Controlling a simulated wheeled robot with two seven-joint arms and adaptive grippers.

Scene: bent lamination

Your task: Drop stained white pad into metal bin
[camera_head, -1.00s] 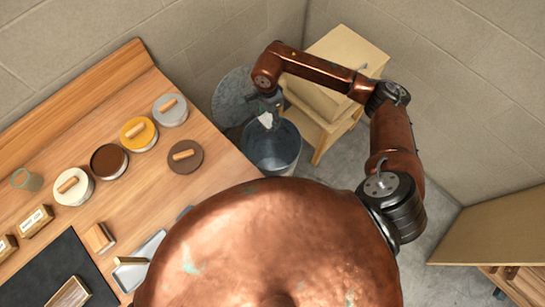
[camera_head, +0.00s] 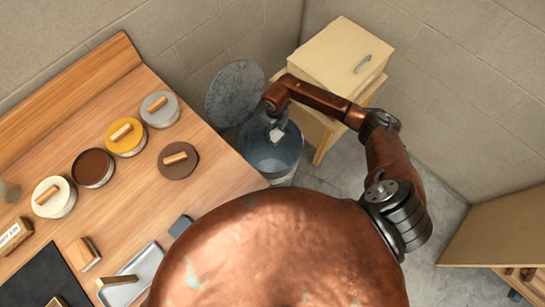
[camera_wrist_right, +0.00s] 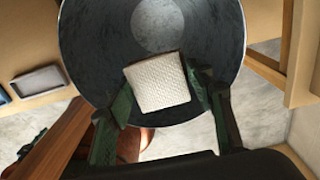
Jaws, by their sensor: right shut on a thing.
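The white pad (camera_wrist_right: 158,82) is a small textured square, held between the fingers of my right gripper (camera_wrist_right: 162,95) in the right wrist view. No stain shows on the side facing the camera. In the head view the pad (camera_head: 276,134) is a small white patch at the gripper (camera_head: 275,122). The metal bin (camera_head: 270,160) stands on the floor beyond the table's right edge, with its round lid (camera_head: 235,93) tilted up behind it. In the right wrist view the bin's open dark inside (camera_wrist_right: 85,55) lies behind the pad. My left gripper is not in view.
A wooden cabinet (camera_head: 343,55) stands right of the bin. The wooden table (camera_head: 130,205) holds several round tins, a brown lid (camera_head: 178,160) with a wooden handle and a metal tray (camera_head: 140,275). A wall is close behind the bin.

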